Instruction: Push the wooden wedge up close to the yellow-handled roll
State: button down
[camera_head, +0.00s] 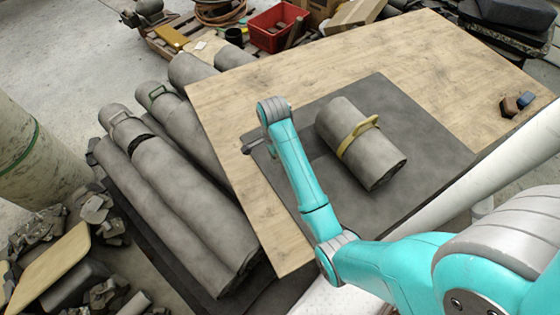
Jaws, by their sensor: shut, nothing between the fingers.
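The yellow-handled roll (345,122) is a grey rolled sheet with a yellow strap handle around it. It lies on a dark grey sheet (420,150) on the plywood table. A small brown block (509,107), which looks like the wooden wedge, sits near the table's right edge, well apart from the roll. Its exact shape is too small to tell. My gripper (246,149) is shut and empty, left of the roll, near the left edge of the dark sheet. It is far from the brown block and touches neither it nor the roll.
A small blue block (526,99) sits beside the brown one. The tabletop between roll and blocks is clear. My arm crosses the front.

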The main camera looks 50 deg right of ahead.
aim_at(275, 176)
notch_tip(275, 176, down, 9)
jog(key=shift+f, duration=0.1)
jog(key=d, duration=0.1)
jog(key=s+d, duration=0.1)
jog(key=d, duration=0.1)
jog(key=shift+s+d, duration=0.1)
jog(key=shift+d, duration=0.3)
jog(key=s+d, duration=0.1)
jog(key=d, duration=0.2)
jog(key=s+d, duration=0.1)
jog(key=d, duration=0.3)
jog(key=s+d, duration=0.1)
jog(key=d, duration=0.3)
jog(key=shift+s+d, duration=0.15)
jog(key=shift+d, duration=0.05)
jog(key=shift+a, duration=0.1)
